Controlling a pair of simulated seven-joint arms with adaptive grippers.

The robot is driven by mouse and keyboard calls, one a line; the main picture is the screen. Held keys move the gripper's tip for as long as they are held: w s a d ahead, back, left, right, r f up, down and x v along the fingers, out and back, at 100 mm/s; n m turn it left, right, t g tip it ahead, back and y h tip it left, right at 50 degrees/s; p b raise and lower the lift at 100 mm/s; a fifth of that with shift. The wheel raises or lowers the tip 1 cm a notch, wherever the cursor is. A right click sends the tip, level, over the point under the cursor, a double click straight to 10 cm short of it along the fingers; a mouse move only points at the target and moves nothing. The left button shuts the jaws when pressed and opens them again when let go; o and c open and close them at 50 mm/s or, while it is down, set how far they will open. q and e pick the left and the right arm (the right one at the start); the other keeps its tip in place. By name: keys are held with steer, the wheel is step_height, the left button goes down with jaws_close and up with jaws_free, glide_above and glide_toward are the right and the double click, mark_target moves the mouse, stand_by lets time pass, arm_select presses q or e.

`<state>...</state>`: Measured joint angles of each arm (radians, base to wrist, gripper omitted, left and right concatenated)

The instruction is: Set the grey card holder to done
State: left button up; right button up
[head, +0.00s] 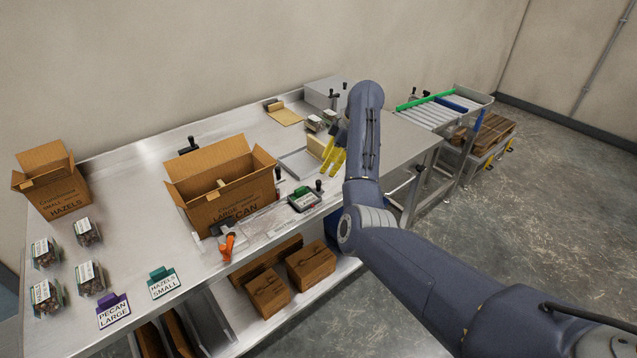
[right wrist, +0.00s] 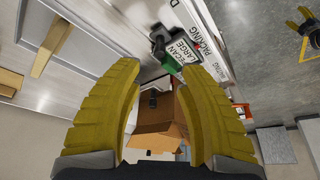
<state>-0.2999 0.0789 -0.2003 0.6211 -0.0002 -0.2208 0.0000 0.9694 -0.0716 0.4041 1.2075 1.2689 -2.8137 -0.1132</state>
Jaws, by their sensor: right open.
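The grey card holder (head: 304,199) stands on the bench to the right of the open pecan carton, with a green clip and a white card in it. It also shows in the right wrist view (right wrist: 160,38), where its card reads PECAN LARGE. My right gripper (head: 331,162) is open and empty, above the bench beyond the holder. Its yellow fingers show in the right wrist view (right wrist: 158,70), with the holder past their tips. My left gripper is not in view.
The open pecan carton (head: 222,200) stands left of the holder. An orange-handled tool (head: 229,246) lies at the front edge. A shallow tray (head: 299,164) and small packs (head: 314,123) lie behind. Purple (head: 113,312) and green (head: 164,284) cards stand at front left.

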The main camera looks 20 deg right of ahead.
mark_target(319, 181)
steer(key=shift+x, duration=4.3)
jaws_close()
